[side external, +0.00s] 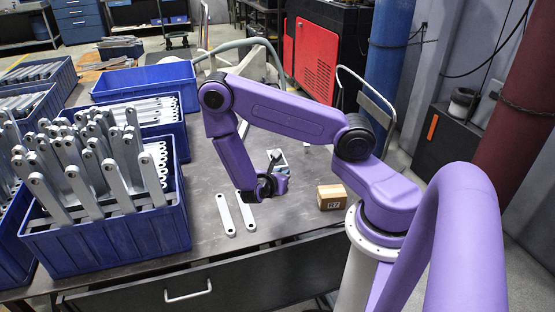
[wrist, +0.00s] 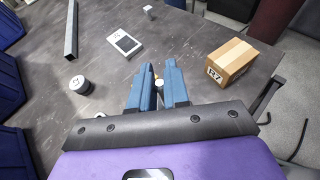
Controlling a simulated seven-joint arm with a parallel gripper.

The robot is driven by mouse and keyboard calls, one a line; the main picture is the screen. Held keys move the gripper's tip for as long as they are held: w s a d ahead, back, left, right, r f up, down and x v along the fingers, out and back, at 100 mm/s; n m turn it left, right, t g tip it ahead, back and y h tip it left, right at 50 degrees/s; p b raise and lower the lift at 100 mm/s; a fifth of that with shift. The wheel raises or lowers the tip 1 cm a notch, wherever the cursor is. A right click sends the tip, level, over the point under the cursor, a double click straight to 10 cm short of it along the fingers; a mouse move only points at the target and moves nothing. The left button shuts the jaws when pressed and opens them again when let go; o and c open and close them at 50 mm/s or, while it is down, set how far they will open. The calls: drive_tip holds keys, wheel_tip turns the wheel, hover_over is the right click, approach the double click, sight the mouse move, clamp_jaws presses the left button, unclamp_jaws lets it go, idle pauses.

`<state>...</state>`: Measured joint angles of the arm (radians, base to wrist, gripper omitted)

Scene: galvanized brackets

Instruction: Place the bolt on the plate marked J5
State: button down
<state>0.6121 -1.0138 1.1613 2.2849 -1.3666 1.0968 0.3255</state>
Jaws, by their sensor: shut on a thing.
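My gripper (wrist: 160,68) points down over the table, its two blue fingers close together in the wrist view. It is shut on a small pale piece, seemingly the bolt (wrist: 159,83), of which only a bit shows between the fingers. In the side external view my gripper (side external: 272,186) is low over the table, and the bolt cannot be made out there.
A cardboard box (wrist: 235,62) with a label stands right of my gripper. A round grey piece (wrist: 79,85), a metal bar (wrist: 72,30) and a small pale block (wrist: 148,11) lie around. Two brackets (side external: 225,214) lie near a blue crate (side external: 110,240) full of brackets.

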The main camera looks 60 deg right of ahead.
drive_tip(key=w+d+r, duration=0.2)
drive_tip(key=d, duration=0.6)
drive_tip(key=w+d+r, duration=0.2)
drive_tip(key=w+d, duration=0.1)
drive_tip(key=d, duration=0.6)
drive_tip(key=shift+m+g, duration=0.3)
drive_tip(key=shift+g, duration=0.1)
drive_tip(key=shift+w+d+f, duration=2.35)
drive_tip(key=shift+w+f, duration=0.05)
drive_tip(key=shift+f, duration=0.1)
drive_tip(key=shift+w+d+f, duration=2.3)
drive_tip(key=shift+w+f, duration=0.05)
drive_tip(key=shift+f, duration=1.55)
drive_tip(key=shift+f, duration=0.15)
drive_tip(key=c, duration=1.1)
unclamp_jaws()
